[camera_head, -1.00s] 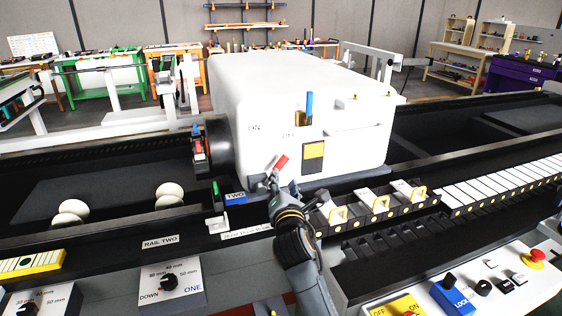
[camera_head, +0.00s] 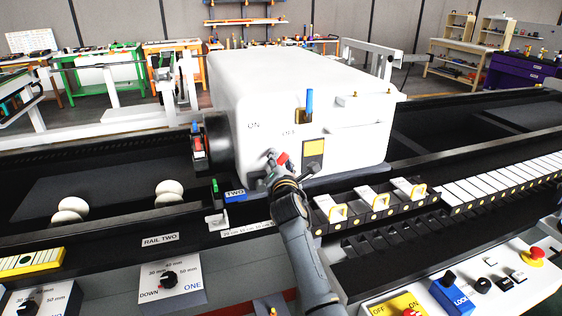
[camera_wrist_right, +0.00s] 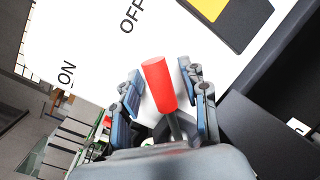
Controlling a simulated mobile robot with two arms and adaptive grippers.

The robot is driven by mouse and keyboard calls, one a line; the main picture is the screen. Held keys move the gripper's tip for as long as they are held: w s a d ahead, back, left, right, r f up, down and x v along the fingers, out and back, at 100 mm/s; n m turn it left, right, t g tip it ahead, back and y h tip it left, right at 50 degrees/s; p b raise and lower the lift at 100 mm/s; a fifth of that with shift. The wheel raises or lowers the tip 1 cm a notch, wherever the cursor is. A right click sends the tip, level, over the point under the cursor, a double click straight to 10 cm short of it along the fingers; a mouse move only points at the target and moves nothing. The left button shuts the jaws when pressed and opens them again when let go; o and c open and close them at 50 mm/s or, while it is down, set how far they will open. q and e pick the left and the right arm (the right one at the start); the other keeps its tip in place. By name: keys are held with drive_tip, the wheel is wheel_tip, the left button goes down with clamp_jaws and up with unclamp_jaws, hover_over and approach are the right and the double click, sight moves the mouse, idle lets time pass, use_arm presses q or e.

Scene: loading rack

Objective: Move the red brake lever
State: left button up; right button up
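The red brake lever (camera_head: 283,158) is on the front face of the white machine housing (camera_head: 236,92), below the OFF marking. Its red cylindrical handle (camera_wrist_right: 160,84) stands on a thin dark stem in the right wrist view. My right gripper (camera_head: 276,160) is at the lever, partly covering it in the head view. In the right wrist view the two fingers of my right gripper (camera_wrist_right: 163,88) stand apart, one on each side of the handle, with visible gaps. My left gripper is not in view.
A black and yellow panel (camera_head: 313,152) is just right of the lever, with a blue-tipped lever (camera_head: 309,103) above. A blue TWO label (camera_head: 235,195) and a row of white clamps with yellow handles (camera_head: 375,203) lie below. A control panel (camera_head: 490,280) is at lower right.

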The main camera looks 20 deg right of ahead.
clamp_jaws()
drive_tip(key=shift+a+r+n, duration=0.25)
drive_tip(key=shift+a+n, duration=0.15)
drive_tip(key=shift+n, duration=0.4)
drive_tip(key=a+n, duration=0.1)
drive_tip(key=a+r+n+t, duration=0.1)
drive_tip(key=n, duration=0.1)
drive_tip(key=shift+a+p, duration=0.3)
drive_tip(key=shift+a, duration=0.1)
drive_tip(key=a+n, duration=0.1)
drive_tip(key=n, duration=0.1)
drive_tip(key=a+n+t, duration=0.1)
drive_tip(key=shift+a+r+n+y, duration=0.15)
drive_tip(key=shift+a+n+y, duration=0.2)
drive_tip(key=shift+n+y, duration=0.05)
drive_tip(key=shift+s+a+f+n+y, duration=0.1)
drive_tip(key=shift+a+n+y, duration=0.05)
drive_tip(key=shift+a+n, duration=0.45)
drive_tip(key=shift+s+a+f+n+y, duration=0.15)
drive_tip(key=shift+a+n, duration=0.25)
drive_tip(key=shift+n, duration=0.3)
drive_tip(key=shift+w, duration=0.1)
